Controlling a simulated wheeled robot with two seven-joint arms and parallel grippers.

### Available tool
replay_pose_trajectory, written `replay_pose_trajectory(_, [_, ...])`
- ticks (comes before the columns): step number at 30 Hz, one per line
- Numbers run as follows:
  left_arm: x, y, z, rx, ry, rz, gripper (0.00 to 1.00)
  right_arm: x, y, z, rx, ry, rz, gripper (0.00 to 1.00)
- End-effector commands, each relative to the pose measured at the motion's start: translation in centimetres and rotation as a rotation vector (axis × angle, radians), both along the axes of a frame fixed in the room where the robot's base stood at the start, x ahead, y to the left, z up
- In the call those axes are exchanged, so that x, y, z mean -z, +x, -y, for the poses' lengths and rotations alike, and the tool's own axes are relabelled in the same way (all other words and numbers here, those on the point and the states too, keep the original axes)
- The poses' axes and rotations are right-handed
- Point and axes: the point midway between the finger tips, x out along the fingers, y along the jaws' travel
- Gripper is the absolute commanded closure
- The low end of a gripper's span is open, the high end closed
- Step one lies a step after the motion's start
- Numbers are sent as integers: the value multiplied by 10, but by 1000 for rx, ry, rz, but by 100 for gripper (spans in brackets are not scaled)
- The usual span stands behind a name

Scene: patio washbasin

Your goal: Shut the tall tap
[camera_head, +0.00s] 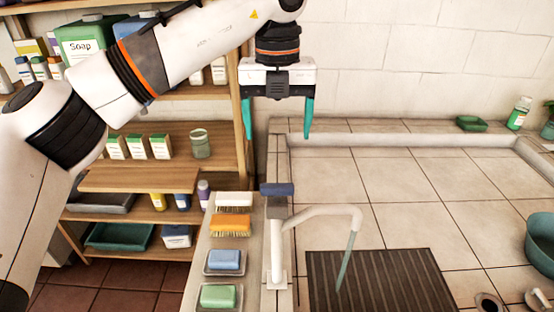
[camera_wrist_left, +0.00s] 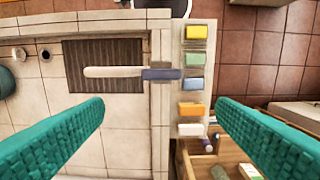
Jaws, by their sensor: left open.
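The tall tap (camera_head: 277,250) is white and stands upright at the left edge of the tiled basin. Its blue lever (camera_head: 277,189) sits on top, and its spout (camera_head: 325,212) reaches right. A thin blue-green stream (camera_head: 346,262) hangs from the spout end down to the dark ribbed mat. In the left wrist view, the blue lever (camera_wrist_left: 161,74) and the pale spout (camera_wrist_left: 112,72) show from above. My left gripper (camera_head: 277,132) is open and empty, fingers pointing down, above and apart from the lever. Its teal fingers (camera_wrist_left: 160,108) frame the left wrist view. My right gripper is not in view.
A ledge left of the tap holds a brush (camera_head: 231,224), a blue soap (camera_head: 224,259) and a green soap (camera_head: 218,296). Wooden shelves (camera_head: 150,182) stand at left. A teal bowl (camera_head: 541,240) is at right. The basin's middle is clear.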

Motion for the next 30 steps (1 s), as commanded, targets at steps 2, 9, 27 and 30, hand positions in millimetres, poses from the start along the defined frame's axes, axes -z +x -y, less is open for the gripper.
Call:
replay_pose_trajectory(2, [1, 0, -3, -6, 13, 4, 20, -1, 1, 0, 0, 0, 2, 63])
replay_pose_trajectory(9, [37, 0, -3, -4, 12, -1, 20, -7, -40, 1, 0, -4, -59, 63])
replay_pose_trajectory(27, [117, -2, -1, -3, 7, 1, 20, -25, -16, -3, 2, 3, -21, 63])
replay_pose_trajectory(30, [118, -2, -1, -3, 7, 2, 20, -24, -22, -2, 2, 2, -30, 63])
